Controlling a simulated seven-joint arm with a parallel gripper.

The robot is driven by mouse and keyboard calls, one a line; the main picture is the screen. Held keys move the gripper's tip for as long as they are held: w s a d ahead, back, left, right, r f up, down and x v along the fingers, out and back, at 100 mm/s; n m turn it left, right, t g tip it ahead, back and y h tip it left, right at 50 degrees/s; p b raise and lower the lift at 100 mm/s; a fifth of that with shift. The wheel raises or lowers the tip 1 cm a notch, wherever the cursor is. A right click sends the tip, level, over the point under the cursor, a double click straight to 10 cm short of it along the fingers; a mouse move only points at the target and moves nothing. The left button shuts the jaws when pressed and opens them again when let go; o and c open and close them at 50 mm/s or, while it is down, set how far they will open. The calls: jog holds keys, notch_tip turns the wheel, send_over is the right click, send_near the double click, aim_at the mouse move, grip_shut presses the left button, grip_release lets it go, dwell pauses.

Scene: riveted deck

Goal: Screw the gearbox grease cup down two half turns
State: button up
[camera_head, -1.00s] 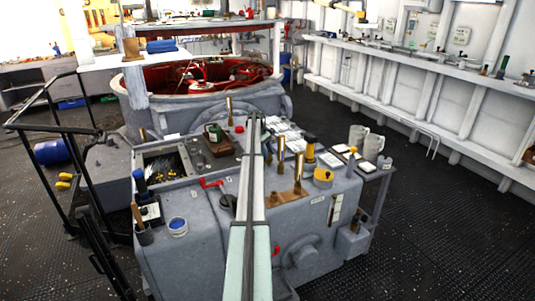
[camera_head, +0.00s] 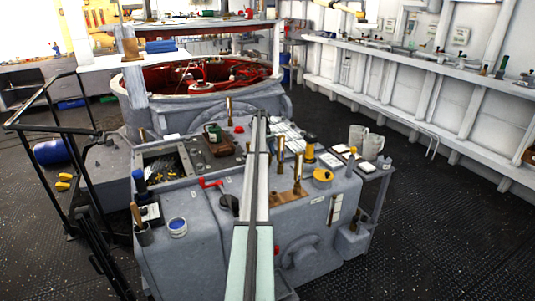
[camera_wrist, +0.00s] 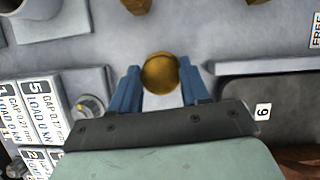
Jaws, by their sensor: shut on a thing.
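In the wrist view, a round brass cap (camera_wrist: 160,72), seen from above, sits between the two blue fingers of my gripper (camera_wrist: 160,84). I take it for the grease cup. My gripper is shut on it, one finger at each side. The cup's lower part and its thread are hidden, so I cannot tell how far down it sits. In the head view my arm runs over the grey gearbox housing (camera_head: 205,205) and hides the gripper and this cup.
Upright brass cylinders (camera_head: 279,150) stand near the arm on the housing. A red handle (camera_head: 211,183), a yellow-topped pot (camera_head: 323,175) and a parts tray (camera_head: 165,148) are close by. In the wrist view, white number cards (camera_wrist: 38,108) and a round knob (camera_wrist: 90,106) lie left of the gripper.

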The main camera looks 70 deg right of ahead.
jog(key=shift+d+r, duration=0.1)
jog(key=shift+r, duration=0.05)
jog(key=o, duration=1.1)
jog(key=shift+c, duration=0.2)
jog(key=shift+n, duration=0.3)
jog(key=shift+a+n+g+h, duration=0.25)
jog(key=shift+n+h, duration=0.25)
jog(key=shift+n, duration=0.6)
jog(key=n, duration=0.2)
jog(key=n+h, duration=0.1)
jog(key=n, duration=0.1)
jog(key=shift+g+h, duration=0.3)
jog(key=shift+g, duration=0.05)
jog(key=n+h, duration=0.1)
jog(key=n, duration=0.2)
jog(key=n+h, duration=0.1)
jog(key=n, duration=0.3)
jog(key=shift+a+h, duration=0.2)
jog(key=shift+h, duration=0.1)
jog(key=w+a+r+m+y, duration=0.1)
jog(key=w+a+r+m, duration=0.1)
jog(key=r+m, duration=0.3)
jog(key=w+a+r+m+y, duration=0.1)
jog(key=w+a+r+m, duration=0.2)
jog(key=r+m, duration=0.2)
notch_tip(320, 180, up, 2)
jog(key=shift+w+r+y, duration=0.15)
jog(key=shift+y, duration=0.25)
